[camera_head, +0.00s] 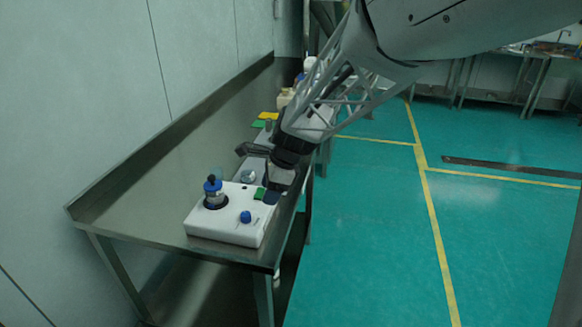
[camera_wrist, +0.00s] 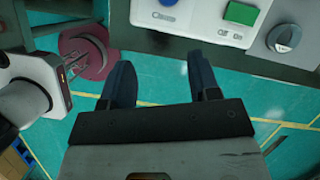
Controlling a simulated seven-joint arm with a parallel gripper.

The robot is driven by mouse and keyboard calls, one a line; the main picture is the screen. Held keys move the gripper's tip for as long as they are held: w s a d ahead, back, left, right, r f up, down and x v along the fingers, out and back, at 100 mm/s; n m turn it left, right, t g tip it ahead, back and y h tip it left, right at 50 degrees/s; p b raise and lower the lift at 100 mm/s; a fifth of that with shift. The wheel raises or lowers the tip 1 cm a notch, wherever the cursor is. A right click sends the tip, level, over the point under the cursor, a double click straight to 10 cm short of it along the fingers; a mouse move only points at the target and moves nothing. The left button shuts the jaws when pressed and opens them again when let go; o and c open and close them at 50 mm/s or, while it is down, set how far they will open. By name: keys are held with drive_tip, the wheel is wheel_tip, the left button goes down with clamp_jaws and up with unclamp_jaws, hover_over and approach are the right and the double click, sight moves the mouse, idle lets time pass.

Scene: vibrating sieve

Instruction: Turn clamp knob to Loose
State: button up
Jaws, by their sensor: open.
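The white sieve machine (camera_head: 225,229) sits on the near end of the metal bench. A small blue knob (camera_head: 245,217) is on its front part. In the wrist view, part of a blue knob (camera_wrist: 167,2) shows at the top edge, with a small label below it. I cannot read the label surely.
A green switch (camera_wrist: 241,13) marked Off and On lies between the two knobs. A blue-topped fitting (camera_head: 213,190) stands up from the machine. Other items (camera_head: 268,117) lie farther along the bench. A wall (camera_head: 90,90) runs behind; the green floor (camera_head: 380,220) is open at right.

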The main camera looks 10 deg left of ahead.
drive_tip(key=m, duration=0.1)
approach(246, 214)
drive_tip(key=shift+x, duration=0.75)
drive_tip(key=shift+w+f, duration=0.1)
drive_tip(key=shift+f, duration=0.05)
drive_tip(key=shift+x, duration=3.75)
drive_tip(key=shift+a, duration=0.15)
drive_tip(key=c, duration=0.9)
